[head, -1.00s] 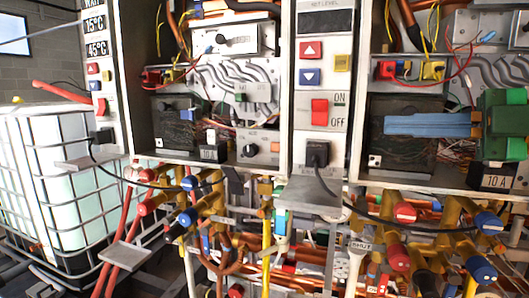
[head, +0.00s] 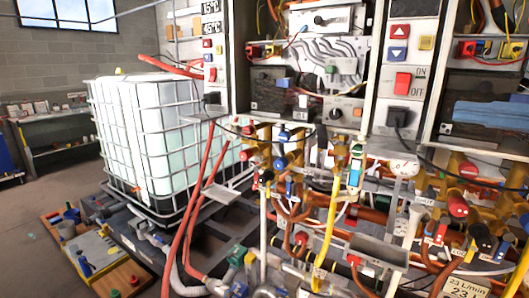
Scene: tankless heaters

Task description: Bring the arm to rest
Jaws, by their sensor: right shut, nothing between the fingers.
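My right gripper (head: 460,112) is at the right edge of the head view, with its blue fingers pointing left and shut on nothing. A bit of its green body shows at the frame's edge, and the rest is cut off. The fingers appear in front of the dark panel in the right heater's open cabinet (head: 436,95); I cannot tell how far apart they are. My left gripper is not in view.
Open heater cabinets with wires stand at the upper right, above pipes and valves (head: 458,207). A white caged tank (head: 150,125) stands left of them. Pallets with fittings (head: 95,255) lie at lower left. A workbench (head: 70,130) stands behind.

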